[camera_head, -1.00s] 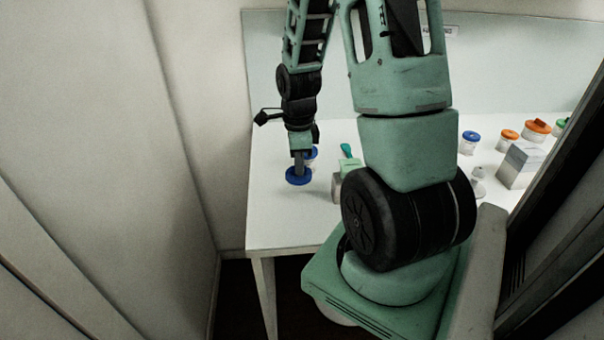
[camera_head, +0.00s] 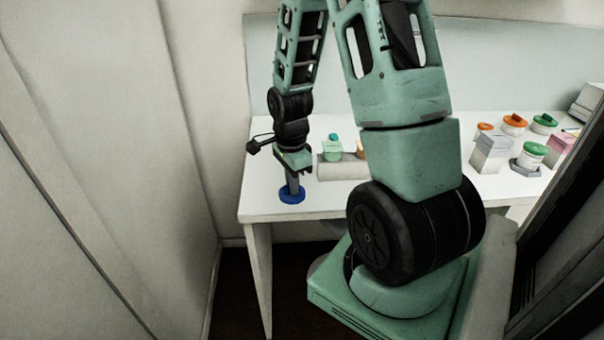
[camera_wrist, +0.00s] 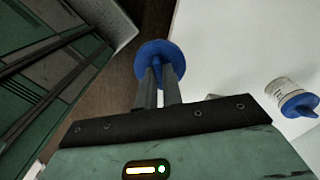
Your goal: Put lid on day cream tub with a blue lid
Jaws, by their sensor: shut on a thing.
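My gripper (camera_head: 293,186) points down at the left end of the white table and is shut on a round blue lid (camera_head: 286,198). In the wrist view my gripper (camera_wrist: 159,78) has its two fingers around the middle of the blue lid (camera_wrist: 153,49). The lid's height above the table is hard to tell. A white tub with printed text (camera_wrist: 286,91) and a blue top shows at the right of the wrist view, apart from my gripper. I cannot tell whether it is the day cream tub. I cannot make it out in the head view.
A grey-white block (camera_head: 340,170) and a green-topped bottle (camera_head: 332,148) stand right of my gripper. Several tubs with orange and green lids, such as one green-lidded tub (camera_head: 531,155), and a box (camera_head: 490,154) stand at the right. The table's front-left corner is clear.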

